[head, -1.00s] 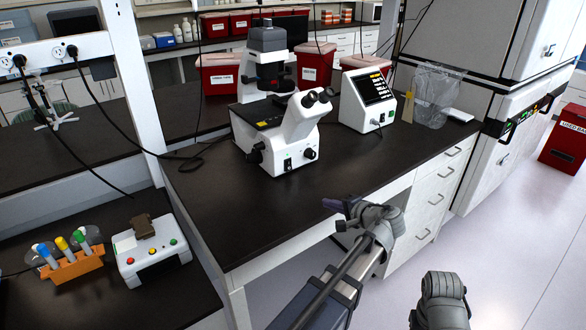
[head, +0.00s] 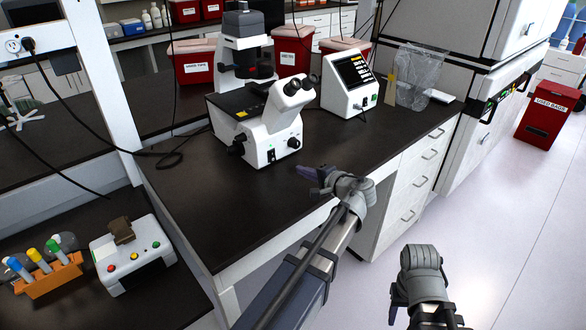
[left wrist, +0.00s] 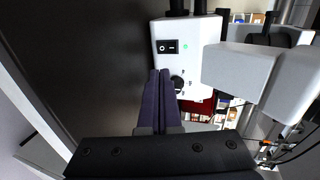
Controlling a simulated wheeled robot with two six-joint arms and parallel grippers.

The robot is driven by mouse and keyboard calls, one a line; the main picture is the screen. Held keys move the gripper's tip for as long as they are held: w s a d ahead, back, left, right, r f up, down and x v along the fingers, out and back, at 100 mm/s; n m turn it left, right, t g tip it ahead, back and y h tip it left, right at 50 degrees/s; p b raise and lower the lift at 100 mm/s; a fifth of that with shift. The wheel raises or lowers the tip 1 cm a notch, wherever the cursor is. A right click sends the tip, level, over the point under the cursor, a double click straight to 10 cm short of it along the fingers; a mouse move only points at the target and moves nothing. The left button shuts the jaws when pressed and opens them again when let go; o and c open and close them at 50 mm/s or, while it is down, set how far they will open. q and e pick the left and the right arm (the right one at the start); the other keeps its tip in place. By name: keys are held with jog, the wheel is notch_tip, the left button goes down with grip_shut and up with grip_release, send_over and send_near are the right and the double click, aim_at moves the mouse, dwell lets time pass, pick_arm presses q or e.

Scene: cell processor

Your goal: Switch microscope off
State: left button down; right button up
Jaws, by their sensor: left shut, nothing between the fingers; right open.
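The white microscope (head: 281,132) stands on the black bench, its front facing me. Its black rocker switch (head: 271,155) is low on the front; in the left wrist view the switch (left wrist: 168,46) shows beside a lit green light (left wrist: 185,47), with a black knob (left wrist: 178,82) below. My left gripper (head: 304,171) is shut and empty, in front of and to the right of the microscope. In the left wrist view its purple fingers (left wrist: 160,73) point toward the switch, with a gap apparent. My right gripper (head: 395,303) hangs low over the floor, open, its fingers partly hidden.
A white box with a screen (head: 350,85) and a clear bag (head: 414,82) stand right of the microscope. Red bins (head: 195,62) are behind. A button box (head: 132,255) and orange tube rack (head: 48,277) sit on the lower left bench. The bench front is clear.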

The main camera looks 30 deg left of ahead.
aim_at(273, 161)
pick_arm(q)
jog(key=b+x, duration=0.3)
jog(key=x, duration=0.9)
jog(key=shift+w+a+f, duration=0.2)
jog(key=shift+a, duration=0.1)
pick_arm(e)
notch_tip(273, 161, down, 4)
jog(key=shift+r, duration=0.2)
pick_arm(q)
jog(key=shift+a+f, duration=0.1)
jog(key=shift+a, duration=0.05)
pick_arm(e)
jog(key=shift+f, duration=0.1)
